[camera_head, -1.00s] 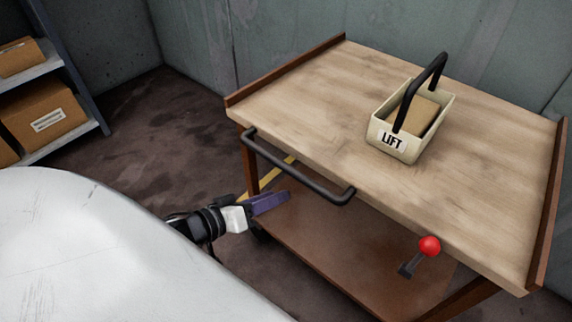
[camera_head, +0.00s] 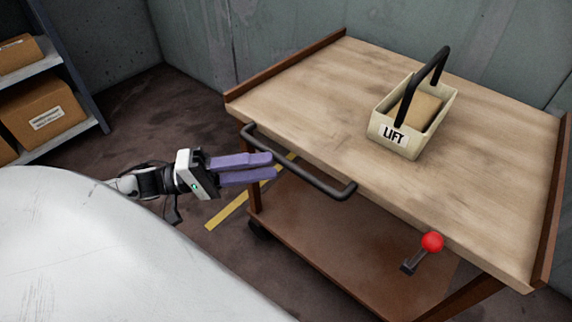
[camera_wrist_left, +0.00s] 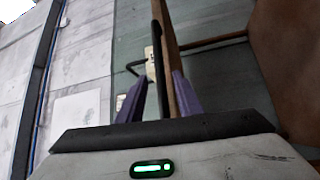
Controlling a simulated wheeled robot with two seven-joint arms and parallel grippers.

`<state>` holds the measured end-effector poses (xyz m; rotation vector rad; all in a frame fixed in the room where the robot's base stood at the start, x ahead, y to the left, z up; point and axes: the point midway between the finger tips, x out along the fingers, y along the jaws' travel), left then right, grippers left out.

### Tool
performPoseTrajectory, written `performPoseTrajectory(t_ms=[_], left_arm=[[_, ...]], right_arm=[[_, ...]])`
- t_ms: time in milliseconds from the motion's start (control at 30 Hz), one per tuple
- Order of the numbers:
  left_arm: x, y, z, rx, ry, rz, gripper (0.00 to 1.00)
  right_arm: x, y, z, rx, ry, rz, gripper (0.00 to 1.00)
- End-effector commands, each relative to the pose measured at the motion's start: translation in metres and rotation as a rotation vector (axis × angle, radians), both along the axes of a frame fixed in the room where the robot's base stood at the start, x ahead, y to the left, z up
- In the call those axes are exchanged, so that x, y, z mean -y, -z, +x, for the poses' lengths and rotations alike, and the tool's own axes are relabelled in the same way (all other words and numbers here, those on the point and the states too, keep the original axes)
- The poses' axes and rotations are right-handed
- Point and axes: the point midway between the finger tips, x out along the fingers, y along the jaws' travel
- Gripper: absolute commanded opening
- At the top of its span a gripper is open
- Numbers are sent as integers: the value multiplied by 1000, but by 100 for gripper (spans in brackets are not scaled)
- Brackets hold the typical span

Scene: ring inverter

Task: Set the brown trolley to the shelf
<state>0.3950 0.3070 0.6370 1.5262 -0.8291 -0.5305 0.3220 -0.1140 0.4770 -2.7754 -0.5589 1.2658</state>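The brown trolley (camera_head: 330,118) has a pale wooden top, brown side rails and a brown lower deck (camera_head: 325,245). A black bar handle (camera_head: 300,172) runs along its near left edge. My left gripper (camera_head: 275,166) is open, its two purple fingers apart and pointing at the handle's left part. In the left wrist view the black handle (camera_wrist_left: 159,70) shows between the fingertips (camera_wrist_left: 158,88); I cannot tell whether they touch it. The grey shelf (camera_head: 88,122) stands at the far left, away from the trolley. My right gripper is not in view.
A cream tote marked LIFT (camera_head: 400,146) stands on the trolley top. A red-knobbed lever (camera_head: 432,242) sticks out at the near edge. Cardboard boxes (camera_head: 42,108) fill the shelf. A yellow line (camera_head: 228,208) marks the floor. Walls stand behind; floor between shelf and trolley is clear.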

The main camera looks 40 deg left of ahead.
Motion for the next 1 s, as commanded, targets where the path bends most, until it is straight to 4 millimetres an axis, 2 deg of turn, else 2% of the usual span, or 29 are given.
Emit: performPoseTrajectory(t_ms=[100, 300, 667, 700, 900, 1000], left_arm=[[18, -2, 15, 6, 1, -2, 32], [37, -6, 31, 3, 0, -2, 32], [43, -7, 35, 1, -1, 0, 32], [42, -7, 35, 1, -1, 0, 31], [42, -7, 35, 1, -1, 0, 0], [42, -7, 35, 1, -1, 0, 0]], right_arm=[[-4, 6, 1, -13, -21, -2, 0], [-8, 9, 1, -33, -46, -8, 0], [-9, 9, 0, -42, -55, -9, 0], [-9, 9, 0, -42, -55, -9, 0], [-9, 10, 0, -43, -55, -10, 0], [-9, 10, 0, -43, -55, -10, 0]])
